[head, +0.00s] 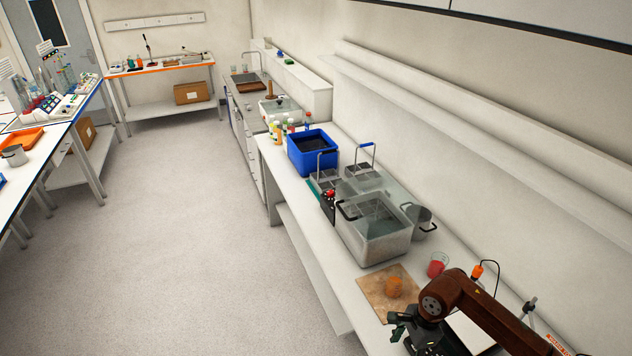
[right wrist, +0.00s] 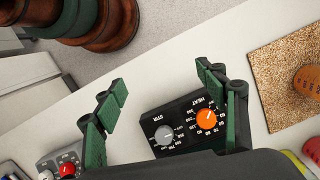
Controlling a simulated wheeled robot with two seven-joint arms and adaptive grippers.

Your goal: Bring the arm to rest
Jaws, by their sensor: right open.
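My right arm, brown-red with a dark gripper, comes in from the lower right in the head view. Its gripper (head: 400,326) hangs over the near end of the right bench. In the right wrist view the two green fingers are spread wide, and the right gripper (right wrist: 163,80) is open with nothing between them. A black stirrer-heater (right wrist: 180,128) with a grey STIR knob and an orange HEAT knob lies beyond the fingers. No contact with it is visible. My left gripper is not in view.
A cork mat (head: 375,292) bearing an orange beaker (head: 395,286) lies beside the gripper. A red beaker (head: 437,264), a steel water bath (head: 372,246) and a blue bin (head: 312,162) stand farther along. A wall shelf (head: 480,135) runs above; the floor at left is clear.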

